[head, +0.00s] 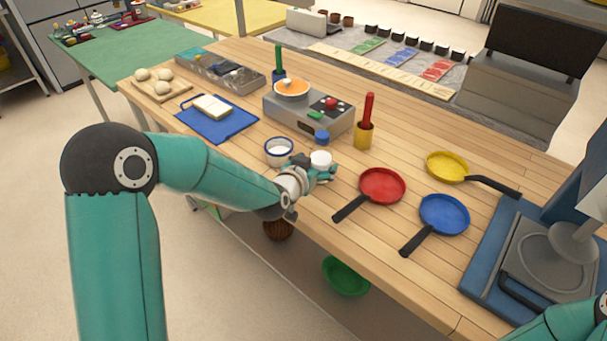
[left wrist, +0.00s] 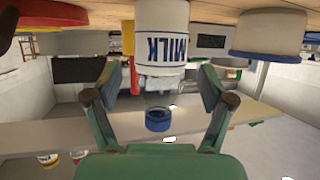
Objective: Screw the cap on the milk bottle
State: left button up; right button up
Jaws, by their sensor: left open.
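The milk bottle (head: 320,157) stands near the table's front edge. In the left wrist view, which is upside down, its white body with the MILK label (left wrist: 163,35) hangs at the top centre. The blue cap (head: 322,138) shows above the bottle; in the left wrist view the cap (left wrist: 157,118) is in line with the bottle, with a gap or clear neck between. I cannot tell whether they touch. My left gripper (head: 318,173) is open at the bottle, with its fingers (left wrist: 160,85) spread on either side. My right gripper is out of view.
A white bowl with a blue rim (head: 279,151) stands just left of the bottle. A red pan (head: 383,186) is to its right, with a blue pan (head: 444,214) beyond. A stove (head: 311,114) and a yellow holder (head: 364,136) stand behind.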

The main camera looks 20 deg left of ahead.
pick_arm(q)
jog(key=b+v, duration=0.1)
jog(key=v, duration=0.7)
jog(key=shift+s, duration=0.3)
jog(key=shift+s, duration=0.1)
